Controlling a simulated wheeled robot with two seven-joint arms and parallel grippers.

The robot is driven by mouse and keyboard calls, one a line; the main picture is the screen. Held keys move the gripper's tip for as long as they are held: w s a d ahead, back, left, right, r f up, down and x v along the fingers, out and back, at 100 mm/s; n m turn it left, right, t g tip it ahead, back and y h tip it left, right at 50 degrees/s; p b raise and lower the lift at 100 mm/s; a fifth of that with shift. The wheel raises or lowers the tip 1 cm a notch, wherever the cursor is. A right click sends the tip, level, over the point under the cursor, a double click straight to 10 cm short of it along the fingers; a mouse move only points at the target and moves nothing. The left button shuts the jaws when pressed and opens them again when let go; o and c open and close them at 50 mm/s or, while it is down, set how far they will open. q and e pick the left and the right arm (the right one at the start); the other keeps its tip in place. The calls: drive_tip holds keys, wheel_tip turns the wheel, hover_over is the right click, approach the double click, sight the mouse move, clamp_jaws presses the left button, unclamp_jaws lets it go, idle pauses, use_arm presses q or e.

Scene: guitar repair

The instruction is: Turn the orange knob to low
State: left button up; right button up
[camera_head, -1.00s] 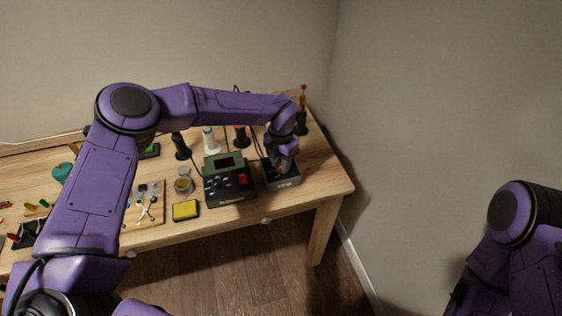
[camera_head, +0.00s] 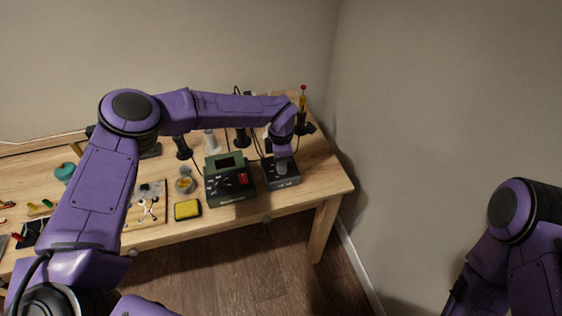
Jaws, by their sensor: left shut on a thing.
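A small dark box (camera_head: 284,183) with light markings on its front stands near the right end of the workbench. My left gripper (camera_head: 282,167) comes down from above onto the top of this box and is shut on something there. The gripper hides what it holds, and no orange knob can be made out. My right arm shows at the lower right, away from the bench. Its gripper is not in view.
A yellow sponge (camera_head: 187,209) lies near the front edge. A red-tipped tool in a dark stand (camera_head: 303,118) is behind, at the right. The wooden bench (camera_head: 325,178) is bare at its right end.

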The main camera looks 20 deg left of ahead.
use_arm(q)
drive_tip(key=shift+r, duration=0.1)
idle(0.4)
drive_tip(key=o, duration=1.1)
drive_tip(key=shift+c, duration=0.2)
wheel_tip(320, 180, up, 10)
drive_tip(key=b, duration=0.2)
drive_tip(key=shift+r, duration=0.25)
